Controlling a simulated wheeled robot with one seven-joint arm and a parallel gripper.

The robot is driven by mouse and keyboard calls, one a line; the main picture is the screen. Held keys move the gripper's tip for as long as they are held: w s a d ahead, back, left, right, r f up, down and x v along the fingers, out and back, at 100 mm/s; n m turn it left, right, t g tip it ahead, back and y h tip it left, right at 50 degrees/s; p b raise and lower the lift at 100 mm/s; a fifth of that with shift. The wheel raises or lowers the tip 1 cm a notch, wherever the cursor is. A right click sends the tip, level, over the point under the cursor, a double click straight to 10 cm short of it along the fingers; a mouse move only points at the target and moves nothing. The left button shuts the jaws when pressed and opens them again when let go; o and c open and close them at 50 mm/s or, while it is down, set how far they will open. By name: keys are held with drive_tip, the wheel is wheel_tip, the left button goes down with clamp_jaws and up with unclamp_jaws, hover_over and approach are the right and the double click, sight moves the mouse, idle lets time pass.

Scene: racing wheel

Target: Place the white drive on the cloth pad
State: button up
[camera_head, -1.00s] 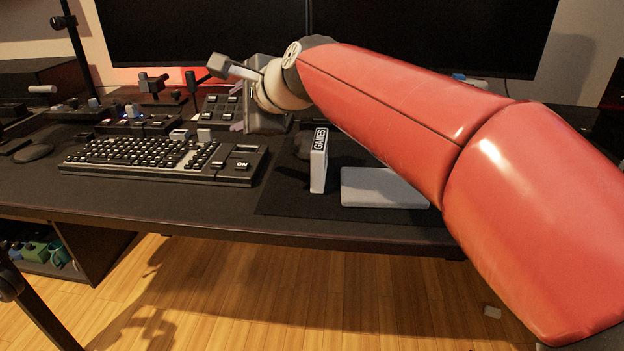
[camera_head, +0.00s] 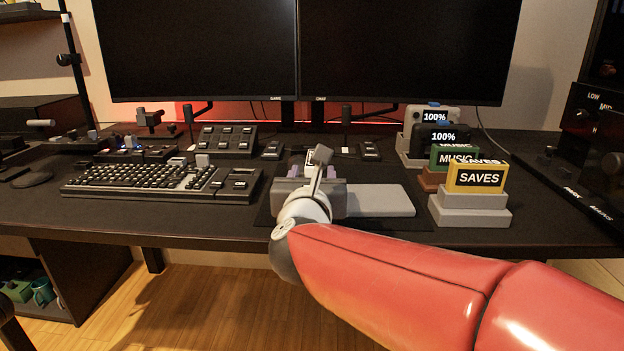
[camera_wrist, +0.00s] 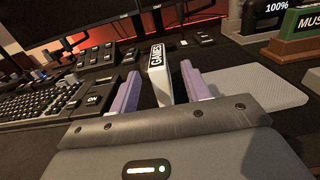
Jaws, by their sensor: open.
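The white drive (camera_wrist: 159,73), labelled GAMES, stands upright on the dark desk mat. Its top also shows behind my gripper in the head view (camera_head: 320,154); the rest there is hidden. My gripper (camera_wrist: 161,69) is open, with one purple finger on each side of the drive in the wrist view. I cannot tell whether the fingers touch it or how far along it they reach. The pale grey cloth pad (camera_wrist: 255,86) lies flat and bare just right of the drive and right finger. It also shows in the head view (camera_head: 380,201), its left end hidden by my gripper.
A black keyboard (camera_head: 160,178) lies to the left. On the right, a yellow SAVES drive (camera_head: 478,177), a green MUSIC drive (camera_head: 440,157) and 100% drives (camera_head: 436,137) stand on stepped holders. Two monitors (camera_head: 400,50) stand behind. The space above the pad is clear.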

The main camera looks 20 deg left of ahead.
drive_tip(key=p+x, duration=0.1)
drive_tip(key=x, duration=0.6)
drive_tip(key=shift+w+a+p, duration=0.25)
drive_tip(key=shift+w+p, duration=0.05)
drive_tip(key=shift+r, duration=0.1)
clamp_jaws()
